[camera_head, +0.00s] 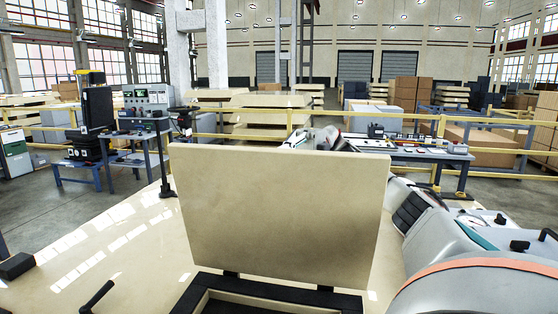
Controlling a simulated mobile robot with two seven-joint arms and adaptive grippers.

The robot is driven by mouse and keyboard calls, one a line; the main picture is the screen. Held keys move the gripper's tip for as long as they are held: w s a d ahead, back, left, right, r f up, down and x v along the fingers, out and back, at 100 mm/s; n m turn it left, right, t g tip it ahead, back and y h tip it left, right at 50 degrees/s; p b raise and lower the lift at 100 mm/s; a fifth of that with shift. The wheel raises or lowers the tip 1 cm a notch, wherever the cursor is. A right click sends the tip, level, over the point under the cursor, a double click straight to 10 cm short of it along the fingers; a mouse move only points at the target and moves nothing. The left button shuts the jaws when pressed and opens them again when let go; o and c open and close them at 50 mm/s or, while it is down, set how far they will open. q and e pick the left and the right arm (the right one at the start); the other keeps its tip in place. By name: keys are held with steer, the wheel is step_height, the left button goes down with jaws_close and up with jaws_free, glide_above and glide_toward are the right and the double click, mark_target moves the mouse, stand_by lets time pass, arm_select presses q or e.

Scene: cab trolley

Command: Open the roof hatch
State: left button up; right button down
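The roof hatch lid (280,215) is a flat beige panel standing up nearly vertical in the middle of the head view. Dark hinge pieces join its lower edge to a black hatch frame (265,291) at the bottom. Part of the opening inside the frame shows, cut off by the picture's edge. A large grey arm with an orange band (470,268), which looks like mine, fills the lower right and reaches behind the lid's right edge. Grey parts also show above the lid's top edge. Neither gripper's fingers are visible; the lid may hide one.
The hatch sits in a wide, shiny beige surface (110,245). A thin black post (165,160) stands on it, left of the lid. A black handle (97,297) and a dark block (16,266) are at lower left. Yellow railings, workbenches and stacked boxes (402,95) stand beyond.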

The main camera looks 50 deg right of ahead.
steer(key=shift+d+r, duration=0.1)
steer(key=c, duration=2.1)
jaws_free()
steer(key=shift+c, duration=0.2)
